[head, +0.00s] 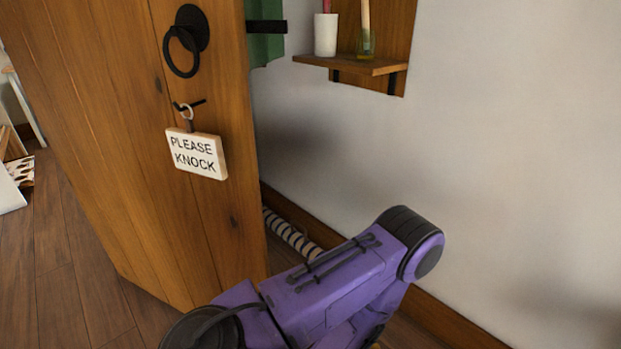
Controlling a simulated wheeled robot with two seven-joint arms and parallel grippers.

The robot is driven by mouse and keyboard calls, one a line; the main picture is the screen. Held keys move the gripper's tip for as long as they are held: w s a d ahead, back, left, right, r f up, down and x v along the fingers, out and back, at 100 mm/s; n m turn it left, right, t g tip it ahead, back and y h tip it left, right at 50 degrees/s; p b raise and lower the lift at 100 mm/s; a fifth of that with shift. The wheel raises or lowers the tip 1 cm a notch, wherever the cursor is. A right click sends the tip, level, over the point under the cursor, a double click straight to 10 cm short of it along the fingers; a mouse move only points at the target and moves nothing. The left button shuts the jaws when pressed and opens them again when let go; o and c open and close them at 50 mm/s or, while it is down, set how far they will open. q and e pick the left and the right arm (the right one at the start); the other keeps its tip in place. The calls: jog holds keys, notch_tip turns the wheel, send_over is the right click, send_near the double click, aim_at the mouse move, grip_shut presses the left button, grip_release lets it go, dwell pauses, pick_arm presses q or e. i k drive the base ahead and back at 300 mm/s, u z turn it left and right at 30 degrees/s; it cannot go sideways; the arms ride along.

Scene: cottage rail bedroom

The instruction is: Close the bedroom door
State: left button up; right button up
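The wooden bedroom door (110,130) stands open in the left half of the head view, at an angle to the pale wall. A black ring handle (182,52) is mounted near its upper edge in view. A white "PLEASE KNOCK" sign (197,153) hangs from a hook below the handle. One of my purple arms crosses the bottom middle of the view, in front of the door's lower right edge and the wall. Neither gripper shows, so I cannot tell what they hold or whether they touch the door.
A small wooden wall shelf (350,66) holds a white cup (326,35) and a glass bottle (366,42). A striped roll (290,232) lies on the floor between door and wall. Pale objects sit at the far left edge.

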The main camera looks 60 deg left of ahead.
aim_at(95, 76)
jog(key=u, duration=3)
